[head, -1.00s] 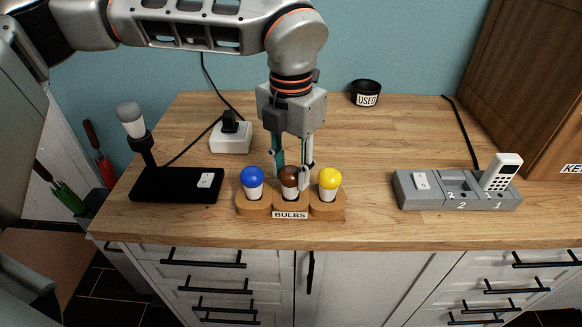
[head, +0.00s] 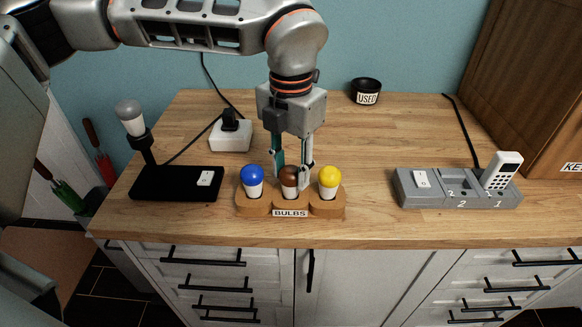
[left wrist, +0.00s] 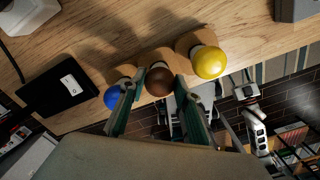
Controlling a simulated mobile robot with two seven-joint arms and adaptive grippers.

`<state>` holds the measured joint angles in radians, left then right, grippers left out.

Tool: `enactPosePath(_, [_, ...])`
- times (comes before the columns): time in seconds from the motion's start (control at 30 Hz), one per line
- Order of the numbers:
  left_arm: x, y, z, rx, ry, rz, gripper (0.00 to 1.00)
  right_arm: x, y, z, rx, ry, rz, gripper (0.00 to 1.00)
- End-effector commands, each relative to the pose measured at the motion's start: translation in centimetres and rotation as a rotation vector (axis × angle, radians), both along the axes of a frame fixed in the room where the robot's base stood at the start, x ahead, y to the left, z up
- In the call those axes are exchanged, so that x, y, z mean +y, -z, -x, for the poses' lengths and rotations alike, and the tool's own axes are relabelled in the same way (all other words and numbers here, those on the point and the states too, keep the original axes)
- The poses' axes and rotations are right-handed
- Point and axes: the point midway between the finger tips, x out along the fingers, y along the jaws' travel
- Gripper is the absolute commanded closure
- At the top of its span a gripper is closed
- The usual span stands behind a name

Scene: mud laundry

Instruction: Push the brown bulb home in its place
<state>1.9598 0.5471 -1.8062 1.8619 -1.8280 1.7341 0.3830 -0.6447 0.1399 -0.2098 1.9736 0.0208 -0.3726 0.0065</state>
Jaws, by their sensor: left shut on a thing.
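The brown bulb (head: 289,178) stands upright in the middle place of the wooden holder marked BULBS (head: 272,212). My left gripper (head: 291,176) reaches down from above with its fingers on both sides of the bulb and is shut on it. In the left wrist view the brown bulb (left wrist: 158,82) sits between the two fingers. The blue bulb (head: 252,176) stands in the left place and the yellow bulb (head: 330,178) in the right place. The brown bulb's base is partly hidden by the holder, so its depth is hard to tell. My right gripper is out of view.
A black lamp (head: 178,186) with a pale bulb stands at left, with a white socket box (head: 230,138) behind it. A grey dock (head: 455,186) with a handset is at right. A black USED cup (head: 366,91) is at the back. Wood between holder and dock is clear.

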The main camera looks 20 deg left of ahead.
Motion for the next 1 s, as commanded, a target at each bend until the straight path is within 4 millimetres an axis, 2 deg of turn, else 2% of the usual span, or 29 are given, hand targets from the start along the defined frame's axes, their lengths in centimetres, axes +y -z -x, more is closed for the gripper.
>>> enactPosePath(0.23, [0.0,-0.04,0.0,0.0,0.0,0.0,0.94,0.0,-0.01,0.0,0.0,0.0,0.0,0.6])
enactPosePath(0.27, [0.0,-0.05,0.0,0.0,0.0,0.0,0.6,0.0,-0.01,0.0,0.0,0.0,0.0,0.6])
enactPosePath(0.3, [0.0,-0.05,-0.01,0.0,0.0,0.0,0.5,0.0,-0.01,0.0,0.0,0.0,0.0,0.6])
enactPosePath(0.33, [0.0,-0.05,-0.01,0.0,0.0,0.0,0.49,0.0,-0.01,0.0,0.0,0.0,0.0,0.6])
enactPosePath(0.57, [0.01,-0.04,0.0,0.0,0.0,0.0,0.49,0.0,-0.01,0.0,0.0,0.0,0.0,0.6])
enactPosePath(0.63, [0.01,-0.02,0.0,0.0,0.0,0.0,0.62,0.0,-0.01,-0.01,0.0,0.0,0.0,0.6])
enactPosePath(1.0, [0.0,-0.02,0.0,0.0,0.0,0.0,0.62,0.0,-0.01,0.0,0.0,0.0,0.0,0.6])
